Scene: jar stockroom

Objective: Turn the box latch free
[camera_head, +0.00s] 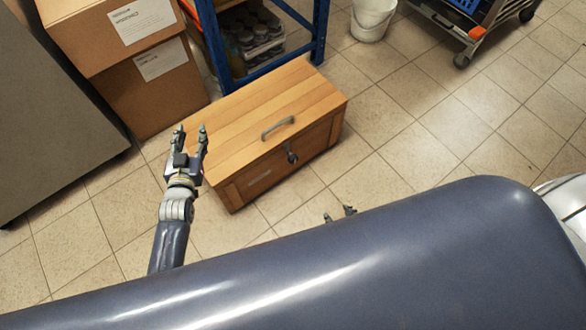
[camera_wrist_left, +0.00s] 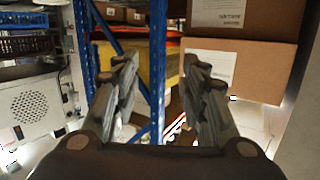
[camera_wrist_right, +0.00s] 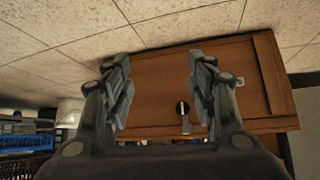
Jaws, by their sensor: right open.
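The wooden box (camera_head: 250,115) stands closed on the tiled floor, with a grey handle (camera_head: 277,127) on its lid. The dark latch (camera_head: 292,156) is on its front face below the lid edge. In the right wrist view the latch (camera_wrist_right: 183,112) shows between the fingers, in front of the box front (camera_wrist_right: 158,92). My right gripper (camera_wrist_right: 160,80) is open and empty, apart from the latch; in the head view only its fingertips (camera_head: 341,214) show past my body. My left gripper (camera_head: 189,135) is open and empty, beside the box's left end.
Stacked cardboard boxes (camera_head: 130,65) stand at the back left, beside a blue shelf rack (camera_head: 318,30) holding jars (camera_head: 250,38). A white bucket (camera_head: 372,18) and a cart (camera_head: 470,30) are at the back right. The floor right of the box is clear.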

